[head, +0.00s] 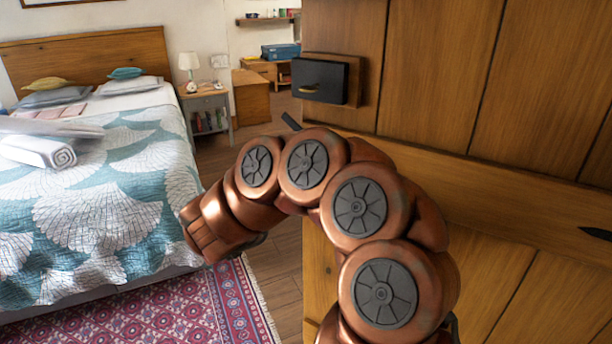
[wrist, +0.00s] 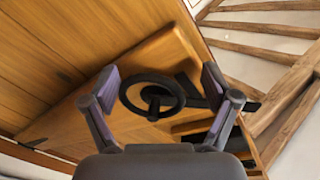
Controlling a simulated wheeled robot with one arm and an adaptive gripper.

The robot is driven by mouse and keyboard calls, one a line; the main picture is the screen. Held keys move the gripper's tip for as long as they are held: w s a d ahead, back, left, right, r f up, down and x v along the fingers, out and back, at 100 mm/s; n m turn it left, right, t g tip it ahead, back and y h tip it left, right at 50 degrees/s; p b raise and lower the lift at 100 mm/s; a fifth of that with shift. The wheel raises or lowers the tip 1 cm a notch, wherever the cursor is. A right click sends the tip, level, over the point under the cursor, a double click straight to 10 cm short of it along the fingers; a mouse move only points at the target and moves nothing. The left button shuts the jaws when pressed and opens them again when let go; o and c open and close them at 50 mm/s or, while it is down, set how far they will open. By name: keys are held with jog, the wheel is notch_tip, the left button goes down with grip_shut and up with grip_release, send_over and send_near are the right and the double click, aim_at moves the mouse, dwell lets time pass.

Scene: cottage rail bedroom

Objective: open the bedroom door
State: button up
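The bedroom door (head: 440,75) is brown planked wood and fills the right of the head view. The bedroom shows past its left edge. A dark box with a small brass-coloured pull (head: 320,80) sits on wood near that edge. In the wrist view, a black ring handle (wrist: 152,95) stands on a wooden surface (wrist: 60,85). My gripper (wrist: 158,82) is open, with a finger on each side of the ring in the picture. I see no clear contact, and the depth between them is hard to judge. In the head view my arm hides the door's lower left part.
A bed (head: 95,185) with a teal and white quilt fills the left, with a patterned rug (head: 170,310) in front. A nightstand (head: 205,100) with a lamp stands beyond. Bare floor (head: 275,265) shows between rug and door. Wooden beams (wrist: 270,30) show in the wrist view.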

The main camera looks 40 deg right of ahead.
jog(key=w+a, duration=0.2)
jog(key=a, duration=0.6)
jog(key=shift+a, duration=0.25)
dwell(0.6)
